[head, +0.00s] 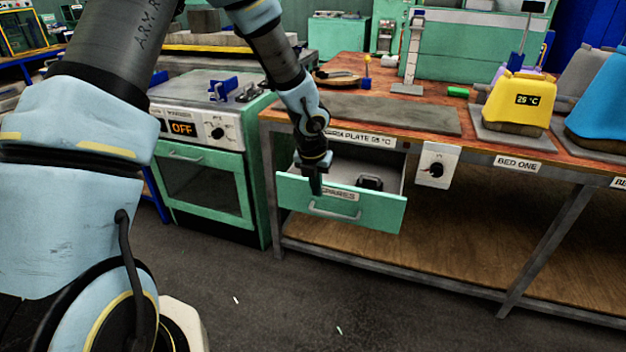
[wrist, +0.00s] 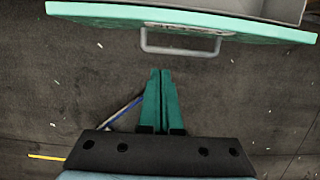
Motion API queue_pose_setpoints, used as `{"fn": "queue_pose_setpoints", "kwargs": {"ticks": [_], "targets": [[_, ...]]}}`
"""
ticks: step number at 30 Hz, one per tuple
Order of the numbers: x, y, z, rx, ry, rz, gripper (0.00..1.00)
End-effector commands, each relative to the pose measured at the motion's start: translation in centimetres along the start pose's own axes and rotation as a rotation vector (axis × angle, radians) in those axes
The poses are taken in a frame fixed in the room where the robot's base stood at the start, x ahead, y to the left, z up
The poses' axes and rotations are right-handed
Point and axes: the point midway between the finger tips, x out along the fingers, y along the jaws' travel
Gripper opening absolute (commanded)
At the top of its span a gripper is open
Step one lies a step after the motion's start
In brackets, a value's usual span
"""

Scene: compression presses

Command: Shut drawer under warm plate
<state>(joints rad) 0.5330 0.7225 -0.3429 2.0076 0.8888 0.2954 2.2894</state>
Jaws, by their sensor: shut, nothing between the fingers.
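The drawer (head: 376,212) under the warm plate stands open, pulled out from below the bench top. It has a green front with a grey handle and a label reading SPARES, and a dark object lies inside it. The warm plate (head: 390,114) is a flat grey slab on the bench, with its label on the edge below. My gripper (head: 316,190) is at the drawer front in the head view. In the wrist view my gripper (wrist: 161,72) is shut and empty, its tips pointing at the drawer handle (wrist: 181,50) with a small gap in the picture. Contact cannot be told.
A green oven (head: 205,180) marked OFF stands left of the drawer. A knob box (head: 437,166) hangs on the bench edge to its right. A yellow press (head: 519,102) stands on the bench. The floor (head: 390,300) before the drawer looks clear apart from small scraps.

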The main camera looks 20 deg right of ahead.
Motion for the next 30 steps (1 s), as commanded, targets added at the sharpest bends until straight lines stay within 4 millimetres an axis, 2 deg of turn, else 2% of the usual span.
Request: {"fn": "queue_pose_setpoints", "kwargs": {"ticks": [1,3,7,9,15,30], "targets": [[1.3,-0.1,-0.1,0.002,0.003,0.000,0.00],[2.8,-0.1,-0.1,0.003,0.003,0.001,0.00],[5.0,-0.1,0.1,0.000,0.002,0.000,0.00],[4.7,0.1,1.6,-0.005,-0.002,-0.001,0.00],[5.3,0.1,3.4,-0.004,0.000,0.000,0.00],[5.5,0.1,3.9,-0.003,0.000,0.000,0.00]]}}
